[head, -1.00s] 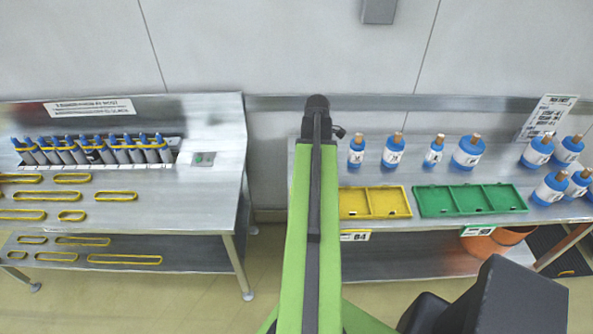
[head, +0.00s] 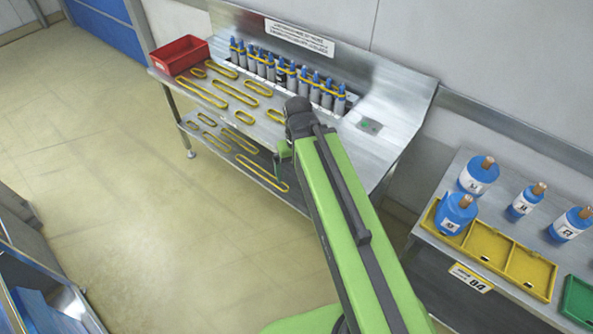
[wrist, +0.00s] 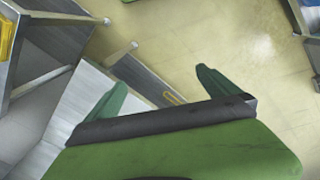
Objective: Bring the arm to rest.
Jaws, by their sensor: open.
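In the head view my green arm reaches up and left from the bottom right. Its dark wrist end (head: 298,112) is in front of the left metal bench (head: 400,135). My gripper points down there, and only a small green part of it shows beside the bench's front edge. In the wrist view my gripper (wrist: 160,90) has its two green fingers wide apart with nothing between them. Below the fingers are bench legs, shelf surfaces and pale floor.
The left bench holds a red bin (head: 180,54), yellow loops and blue-capped cylinders. On the right bench, a blue bottle (head: 455,214) is at the left end of the yellow tray (head: 500,252); a green tray (head: 578,298) is farther right. Open floor (head: 110,150) lies left.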

